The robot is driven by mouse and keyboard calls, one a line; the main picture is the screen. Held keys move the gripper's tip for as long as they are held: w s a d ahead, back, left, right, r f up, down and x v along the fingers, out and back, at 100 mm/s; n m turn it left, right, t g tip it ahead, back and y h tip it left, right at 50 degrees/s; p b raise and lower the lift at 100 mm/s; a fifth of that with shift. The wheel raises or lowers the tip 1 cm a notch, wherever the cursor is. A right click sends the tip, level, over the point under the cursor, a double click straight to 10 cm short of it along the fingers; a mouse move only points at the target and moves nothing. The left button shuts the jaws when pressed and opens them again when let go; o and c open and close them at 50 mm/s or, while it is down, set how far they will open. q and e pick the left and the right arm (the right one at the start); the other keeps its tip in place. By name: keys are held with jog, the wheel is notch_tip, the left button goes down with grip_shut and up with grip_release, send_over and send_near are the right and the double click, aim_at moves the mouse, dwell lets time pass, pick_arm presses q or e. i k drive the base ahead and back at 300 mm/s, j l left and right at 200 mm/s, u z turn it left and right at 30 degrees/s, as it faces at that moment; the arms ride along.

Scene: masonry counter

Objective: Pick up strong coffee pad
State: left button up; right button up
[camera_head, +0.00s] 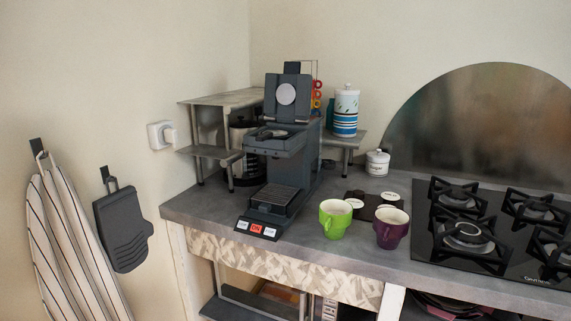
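A dark brown holder (367,207) lies on the counter behind two mugs. Small round pads with white labels sit on or beside it, one at its left (354,203) and one at its right (390,197). The labels are too small to read, so I cannot tell which pad is the strong coffee one. The mugs hide part of the holder's front. A dark coffee machine (287,160) stands to the left with its top lid raised. Neither of my grippers is in view.
A green mug (333,222) and a purple mug (391,230) stand in front of the pads. A gas hob (500,262) fills the right of the counter (320,262). A white lidded jar (377,163) stands behind. A small shelf (215,152) with a glass pot is at left.

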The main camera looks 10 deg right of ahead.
aim_at(356, 203)
jog(key=i+l+z, duration=0.7)
jog(key=i+l, duration=0.15)
